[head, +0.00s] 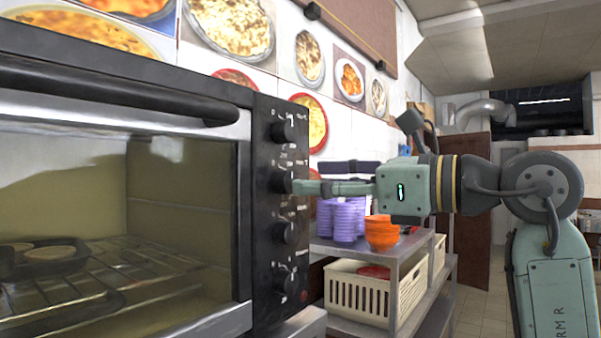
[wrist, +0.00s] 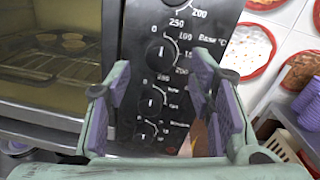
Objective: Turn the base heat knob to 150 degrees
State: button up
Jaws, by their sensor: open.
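The base heat knob (wrist: 162,55) is a round black knob with a pale pointer mark, beside the "Base °C" label on the oven's black panel. Its pointer seems to point roughly upward in the wrist view; the exact reading is too small to tell. In the head view it is the second knob from the top (head: 281,182). My gripper (head: 298,187) is right in front of it, partly covering it. In the wrist view the open fingers (wrist: 162,64) stand to the left and right of the knob. I cannot tell whether they touch it.
Another knob (head: 289,131) sits above, and two more knobs (head: 287,232) (head: 291,283) sit below. The oven's glass door (head: 120,220) is shut at the left. A metal shelf (head: 420,245) with purple cups (head: 345,218), orange bowls (head: 382,233) and a cream basket (head: 360,293) stands at the right.

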aim_at(286, 182)
jog(key=x, duration=0.4)
jog(key=shift+s+p, duration=0.1)
jog(key=shift+p, duration=0.3)
jog(key=shift+c, duration=0.5)
grip_shut()
